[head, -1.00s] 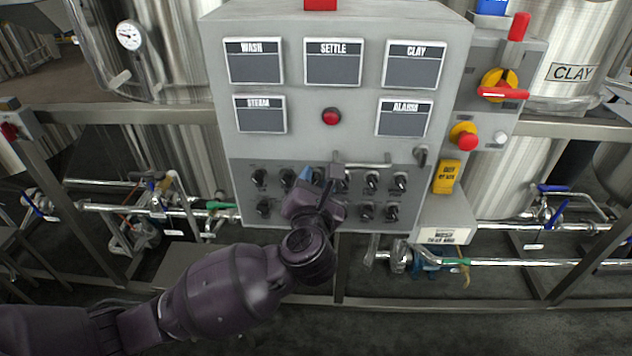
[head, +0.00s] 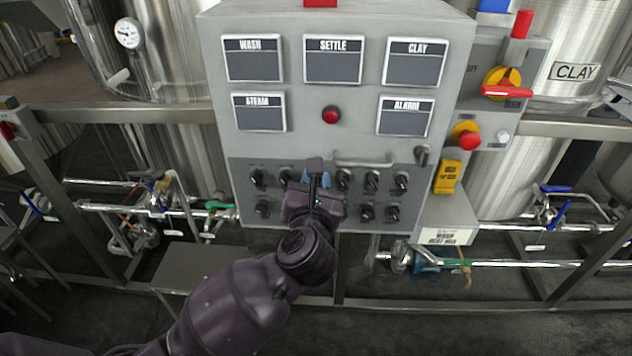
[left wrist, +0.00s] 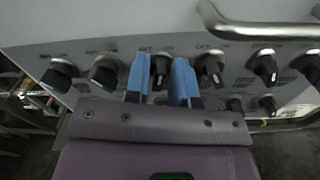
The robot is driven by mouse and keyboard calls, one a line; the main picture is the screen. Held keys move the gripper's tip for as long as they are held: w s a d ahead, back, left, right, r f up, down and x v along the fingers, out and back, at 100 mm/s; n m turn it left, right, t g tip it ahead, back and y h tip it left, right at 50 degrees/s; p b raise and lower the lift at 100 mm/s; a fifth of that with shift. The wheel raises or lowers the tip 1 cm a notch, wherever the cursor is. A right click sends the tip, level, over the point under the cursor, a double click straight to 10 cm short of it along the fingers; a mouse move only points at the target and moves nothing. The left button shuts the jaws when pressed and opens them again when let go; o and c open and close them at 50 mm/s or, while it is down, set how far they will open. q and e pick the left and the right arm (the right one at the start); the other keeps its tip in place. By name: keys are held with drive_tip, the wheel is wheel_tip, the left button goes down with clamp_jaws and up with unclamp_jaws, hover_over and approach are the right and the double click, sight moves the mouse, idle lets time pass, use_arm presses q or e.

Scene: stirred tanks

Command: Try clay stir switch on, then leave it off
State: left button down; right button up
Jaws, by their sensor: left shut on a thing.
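The control panel (head: 350,216) carries two rows of black rotary switches. My left gripper (head: 315,180) is at the third switch from the left in the upper row. In the left wrist view, its blue fingers (left wrist: 161,82) are closed on either side of that black switch knob (left wrist: 161,66), which points roughly upright. The gripper hides this switch in the head view. The lettering by the switches is too small to tell which one is the clay stir switch. The clay display (head: 414,64) is dark. My right gripper is not in view.
A metal handle (head: 365,164) sticks out just right of my left gripper. A red lamp (head: 331,116) sits above. A red-handled isolator (head: 505,88) and a red stop button (head: 467,138) are at the right. Pipes run below on both sides.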

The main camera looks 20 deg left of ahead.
use_arm(q)
drive_tip(key=shift+s+a+f+n+b, duration=0.15)
drive_tip(key=shift+n+b, duration=0.2)
drive_tip(key=shift+n, duration=1.8)
drive_tip(key=shift+w+a+r+n+b, duration=0.1)
drive_tip(key=shift+n+b, duration=0.25)
drive_tip(key=shift+n, duration=1.8)
drive_tip(key=c, duration=1.2)
unclamp_jaws()
